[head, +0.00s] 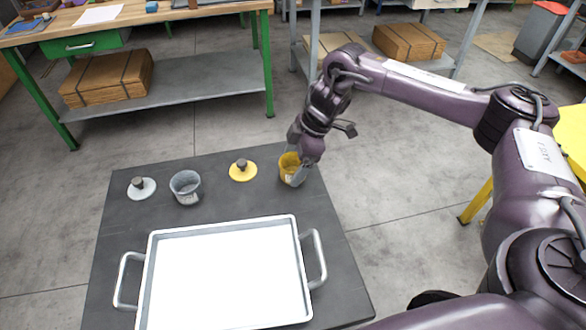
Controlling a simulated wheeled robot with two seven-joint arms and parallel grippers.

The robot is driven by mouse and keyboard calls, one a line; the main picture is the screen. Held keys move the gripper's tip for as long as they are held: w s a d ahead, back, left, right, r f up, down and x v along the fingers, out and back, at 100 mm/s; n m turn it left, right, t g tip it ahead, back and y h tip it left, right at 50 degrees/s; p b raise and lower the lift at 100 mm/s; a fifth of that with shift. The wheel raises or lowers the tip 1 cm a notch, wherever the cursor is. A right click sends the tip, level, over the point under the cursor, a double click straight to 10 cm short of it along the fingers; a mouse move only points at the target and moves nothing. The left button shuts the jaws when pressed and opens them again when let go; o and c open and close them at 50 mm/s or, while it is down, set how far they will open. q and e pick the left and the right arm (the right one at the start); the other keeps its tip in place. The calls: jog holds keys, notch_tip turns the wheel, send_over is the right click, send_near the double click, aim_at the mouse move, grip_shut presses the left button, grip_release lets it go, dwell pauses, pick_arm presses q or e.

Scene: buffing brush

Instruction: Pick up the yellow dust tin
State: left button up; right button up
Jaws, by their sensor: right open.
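The yellow dust tin (287,161) stands upright on the dark table (225,205), near its far right corner. It is open at the top, and its right side is partly hidden by my right gripper (300,172). My right gripper points down at the tin with its fingers at the tin's rim and right side. Its jaws are open. I cannot tell whether a finger is inside the tin or touches it. A yellow lid (243,174) with a dark knob lies flat to the left of the tin. My left gripper is not in view.
A grey tin (186,190) and a grey lid (142,192) with a dark knob stand farther left on the table. A large white tray (150,262) with two side handles fills the front. A green-legged workbench (165,85) stands behind at the left.

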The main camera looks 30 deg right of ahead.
jog(key=shift+x, duration=1.3)
jog(key=c, duration=1.1)
jog(key=shift+w, duration=0.1)
jog(key=shift+c, duration=0.2)
jog(key=shift+r, duration=0.1)
